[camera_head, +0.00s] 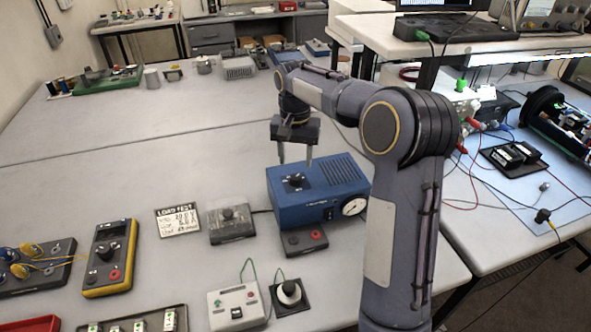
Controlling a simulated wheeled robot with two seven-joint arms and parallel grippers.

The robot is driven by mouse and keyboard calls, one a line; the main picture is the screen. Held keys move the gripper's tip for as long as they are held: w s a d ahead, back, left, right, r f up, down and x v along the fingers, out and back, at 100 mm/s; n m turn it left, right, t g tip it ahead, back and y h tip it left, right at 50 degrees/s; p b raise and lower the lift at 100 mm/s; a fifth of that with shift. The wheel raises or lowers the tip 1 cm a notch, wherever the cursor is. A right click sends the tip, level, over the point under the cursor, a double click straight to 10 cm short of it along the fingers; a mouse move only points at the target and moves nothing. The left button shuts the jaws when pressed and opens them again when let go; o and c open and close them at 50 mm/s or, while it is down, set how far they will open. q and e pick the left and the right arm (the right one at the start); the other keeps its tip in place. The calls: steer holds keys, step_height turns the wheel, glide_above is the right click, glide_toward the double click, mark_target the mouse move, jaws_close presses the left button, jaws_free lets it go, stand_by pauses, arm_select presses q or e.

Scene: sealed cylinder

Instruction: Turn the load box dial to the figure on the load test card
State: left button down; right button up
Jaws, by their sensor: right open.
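A white load test card (178,222) with a black border lies flat on the table. Its heading reads LOAD TEST; the handwritten figures below are too small to read surely. A blue box (318,206) stands to its right, with a black dial (295,181) on its top, vent slots and a round white gauge on its front; I take it as the load box. My right gripper (295,164) points down with its fingers apart, just above or around the dial. I cannot tell whether they touch it. My left gripper is not in view.
In front are a light grey box (236,306) and a round knob on a black plate (289,293). The table behind is mostly clear.

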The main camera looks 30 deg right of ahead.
mark_target(296, 177)
step_height(296, 177, down, 6)
steer(key=shift+r+p, duration=0.1)
steer(key=shift+p, duration=0.2)
steer(key=c, duration=1)
steer(key=shift+o, duration=0.2)
